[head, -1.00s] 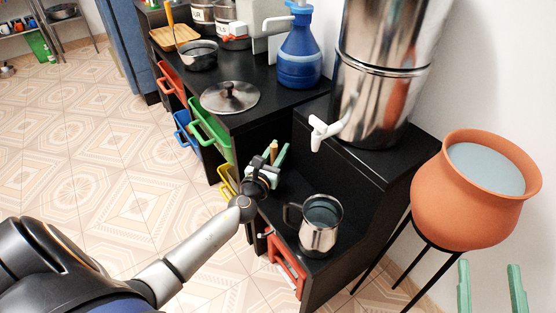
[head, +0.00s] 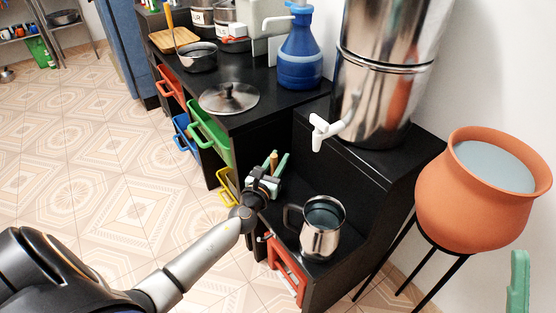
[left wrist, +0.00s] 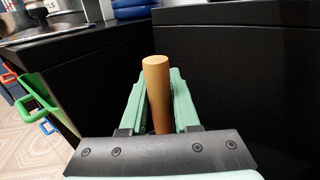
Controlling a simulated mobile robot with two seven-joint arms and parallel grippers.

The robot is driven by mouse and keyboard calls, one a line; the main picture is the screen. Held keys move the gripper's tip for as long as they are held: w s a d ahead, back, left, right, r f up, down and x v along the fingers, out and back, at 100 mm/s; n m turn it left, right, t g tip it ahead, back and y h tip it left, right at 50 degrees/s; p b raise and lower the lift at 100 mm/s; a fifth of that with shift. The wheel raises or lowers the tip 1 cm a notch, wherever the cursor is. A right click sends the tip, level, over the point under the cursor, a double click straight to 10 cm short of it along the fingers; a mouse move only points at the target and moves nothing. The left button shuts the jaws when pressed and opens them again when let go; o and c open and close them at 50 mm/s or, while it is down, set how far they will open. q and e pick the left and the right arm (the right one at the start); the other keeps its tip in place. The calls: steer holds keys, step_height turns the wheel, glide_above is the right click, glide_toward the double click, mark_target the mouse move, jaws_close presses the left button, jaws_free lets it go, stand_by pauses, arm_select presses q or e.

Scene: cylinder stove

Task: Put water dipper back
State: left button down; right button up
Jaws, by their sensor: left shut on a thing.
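My left gripper (head: 272,165) is above the low black shelf, left of the metal mug. It is shut on an upright wooden handle, which I take for the water dipper's; its tip (head: 274,157) shows between the green fingers. In the left wrist view the round tan handle (left wrist: 157,95) stands between the fingers, and the dipper's lower part is hidden. One green finger of my right gripper (head: 518,283) shows at the lower right edge, apart from everything, so its opening is unclear.
A metal mug (head: 322,232) stands on the low shelf near a steel water dispenser (head: 378,95) with a white tap. A clay pot (head: 470,205) sits on a black stand at right. A lid (head: 228,97) and blue jug (head: 301,50) are on the counter.

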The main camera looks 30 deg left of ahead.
arm_select(q)
steer(key=shift+f, duration=0.25)
steer(key=c, duration=0.6)
jaws_free()
steer(key=shift+r, duration=0.1)
steer(key=shift+c, duration=0.2)
